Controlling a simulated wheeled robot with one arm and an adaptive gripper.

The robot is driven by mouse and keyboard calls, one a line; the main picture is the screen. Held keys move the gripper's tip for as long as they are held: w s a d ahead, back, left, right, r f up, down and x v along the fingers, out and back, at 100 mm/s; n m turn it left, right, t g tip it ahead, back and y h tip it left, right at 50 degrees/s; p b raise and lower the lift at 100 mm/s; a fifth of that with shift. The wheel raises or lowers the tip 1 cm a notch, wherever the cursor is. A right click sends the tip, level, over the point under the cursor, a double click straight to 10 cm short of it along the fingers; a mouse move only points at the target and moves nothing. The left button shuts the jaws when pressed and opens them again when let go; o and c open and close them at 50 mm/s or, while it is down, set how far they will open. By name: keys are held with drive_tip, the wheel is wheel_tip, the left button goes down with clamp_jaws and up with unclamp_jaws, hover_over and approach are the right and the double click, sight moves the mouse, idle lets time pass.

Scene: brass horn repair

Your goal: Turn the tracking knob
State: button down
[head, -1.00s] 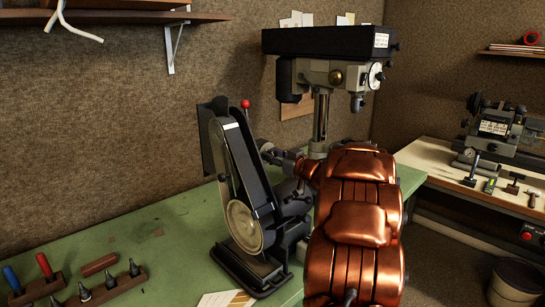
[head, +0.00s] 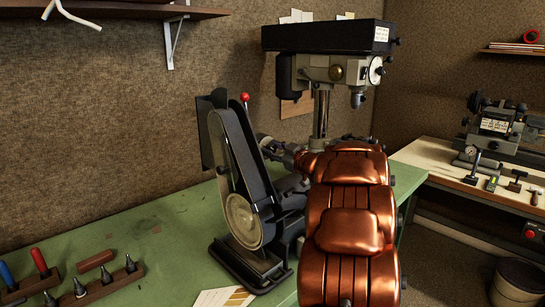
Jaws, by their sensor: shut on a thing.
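The belt sander (head: 238,165) stands upright on the green bench, with a tall belt, a pale disc low on its side and a red-balled lever (head: 244,97) at its top. My gripper (head: 268,146) is at the sander's upper right side, small and dark against dark parts. It is shut on what appears to be the tracking knob there. The knob itself is covered by the fingers and cannot be made out. My copper arm hides part of the sander's right side.
A drill press (head: 325,68) stands close behind my gripper. Tools in wooden holders (head: 95,289) lie at the bench's front left, and a paper card (head: 226,297) lies before the sander. The green bench (head: 150,235) is clear left of the sander. A lathe (head: 500,130) stands at right.

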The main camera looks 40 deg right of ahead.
drive_tip(key=shift+n+b, duration=0.9)
drive_tip(key=shift+n, duration=0.3)
drive_tip(key=shift+r, duration=0.15)
drive_tip(key=c, duration=0.8)
unclamp_jaws()
drive_tip(key=shift+o, duration=0.2)
drive_tip(key=shift+s, duration=0.2)
drive_tip(key=s, duration=1.1)
drive_tip(key=shift+s+a+f, duration=0.2)
drive_tip(key=shift+s+a, duration=0.1)
drive_tip(key=shift+a, duration=0.1)
